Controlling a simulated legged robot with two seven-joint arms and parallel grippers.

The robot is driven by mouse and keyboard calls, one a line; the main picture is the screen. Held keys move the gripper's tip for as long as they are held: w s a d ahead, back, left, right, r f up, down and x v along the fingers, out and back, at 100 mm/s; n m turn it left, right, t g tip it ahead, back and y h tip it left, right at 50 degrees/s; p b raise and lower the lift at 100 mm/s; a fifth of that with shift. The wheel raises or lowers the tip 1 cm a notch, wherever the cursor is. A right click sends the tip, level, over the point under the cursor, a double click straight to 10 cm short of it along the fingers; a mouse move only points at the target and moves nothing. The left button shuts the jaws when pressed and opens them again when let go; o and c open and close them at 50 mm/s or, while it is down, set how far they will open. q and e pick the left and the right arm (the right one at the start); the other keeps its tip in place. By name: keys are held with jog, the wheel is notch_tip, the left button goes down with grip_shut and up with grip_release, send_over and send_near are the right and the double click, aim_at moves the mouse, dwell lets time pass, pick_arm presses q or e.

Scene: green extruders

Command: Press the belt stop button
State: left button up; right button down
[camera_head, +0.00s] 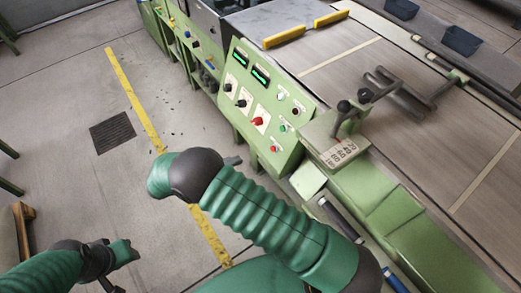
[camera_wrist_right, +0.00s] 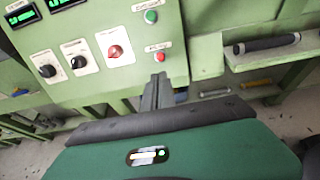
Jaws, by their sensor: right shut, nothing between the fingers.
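The green sloped control panel (camera_head: 262,105) stands ahead of my right arm. On its lower right part are a green button (camera_head: 283,128) and, below it, a small red button (camera_head: 274,149). In the right wrist view the red button (camera_wrist_right: 160,57) sits below the green button (camera_wrist_right: 151,17); the labels are too blurred to read surely. My right gripper (camera_head: 233,160) is shut and empty, left of the panel's lower edge in the head view. In the wrist view its fingers (camera_wrist_right: 158,85) point at the panel just below the red button, apparently apart from it.
A red selector knob (camera_head: 257,121) and two black knobs (camera_wrist_right: 48,70) sit left of the buttons. A levered box (camera_head: 337,145) stands right of the panel, beside the wide belt (camera_head: 410,120). The floor (camera_head: 70,180) left of the panel is open.

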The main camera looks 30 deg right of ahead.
jog(key=b, duration=0.1)
send_near(272, 149)
jog(key=x, duration=0.6)
jog(key=shift+f, duration=0.1)
pick_arm(q)
jog(key=shift+a+f, duration=0.3)
jog(key=shift+f, duration=0.4)
pick_arm(e)
jog(key=shift+d+f, duration=0.1)
jog(key=shift+d, duration=0.2)
pick_arm(q)
jog(key=shift+d, duration=0.15)
pick_arm(e)
jog(key=shift+d, duration=0.2)
